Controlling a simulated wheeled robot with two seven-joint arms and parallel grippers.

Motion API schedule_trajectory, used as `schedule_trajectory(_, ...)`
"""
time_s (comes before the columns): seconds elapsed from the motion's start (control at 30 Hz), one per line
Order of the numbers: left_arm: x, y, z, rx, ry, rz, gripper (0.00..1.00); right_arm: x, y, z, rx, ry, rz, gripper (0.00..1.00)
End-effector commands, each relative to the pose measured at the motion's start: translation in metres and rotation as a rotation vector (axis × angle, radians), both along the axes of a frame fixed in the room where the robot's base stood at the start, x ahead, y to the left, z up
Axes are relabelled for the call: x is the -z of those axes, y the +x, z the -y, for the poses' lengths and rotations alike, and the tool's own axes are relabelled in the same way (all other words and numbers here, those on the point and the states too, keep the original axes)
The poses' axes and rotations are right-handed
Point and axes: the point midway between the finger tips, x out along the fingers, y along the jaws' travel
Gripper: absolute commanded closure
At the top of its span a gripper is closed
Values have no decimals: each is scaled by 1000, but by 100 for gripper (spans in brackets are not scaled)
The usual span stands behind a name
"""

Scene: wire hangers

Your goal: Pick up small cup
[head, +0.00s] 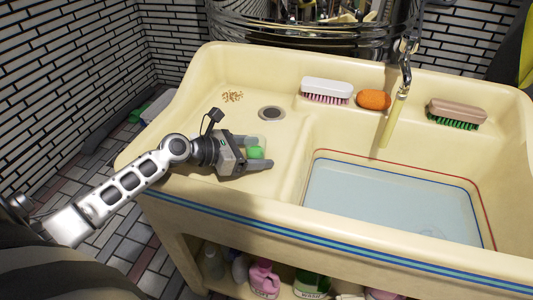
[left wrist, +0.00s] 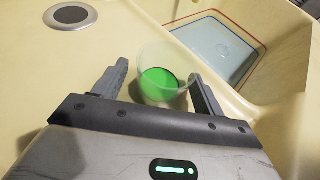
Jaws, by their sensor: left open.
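The small cup is translucent with green inside its lower part. In the left wrist view the cup (left wrist: 162,78) stands between the two fingers of my open left gripper (left wrist: 160,85), with a small gap visible on the left side. In the head view the cup (head: 255,153) is partly hidden by my left gripper (head: 258,152), whose fingers lie on either side of it, low over the sink's left ledge. My right gripper is not in view.
The cream sink (head: 230,75) has a water-filled basin (head: 390,200) to the right. A white brush (head: 326,86), an orange soap (head: 373,99) and a brown brush (head: 457,110) lie along the back. A faucet (head: 397,110) hangs over the basin. Bottles (head: 264,278) stand below.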

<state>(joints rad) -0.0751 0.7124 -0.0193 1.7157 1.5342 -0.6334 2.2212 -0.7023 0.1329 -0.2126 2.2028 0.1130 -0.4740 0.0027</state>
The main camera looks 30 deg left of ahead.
Motion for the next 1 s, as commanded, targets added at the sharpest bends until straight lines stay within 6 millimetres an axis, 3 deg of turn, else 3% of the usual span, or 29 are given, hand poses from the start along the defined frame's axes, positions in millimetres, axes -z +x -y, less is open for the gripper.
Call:
schedule_trajectory(0.23,1,0,0,-4,0,0,30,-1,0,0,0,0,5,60)
schedule_trajectory(0.4,1,0,0,-3,0,0,76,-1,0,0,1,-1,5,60)
schedule_trajectory(1.0,-8,0,0,-4,1,1,77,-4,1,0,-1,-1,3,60)
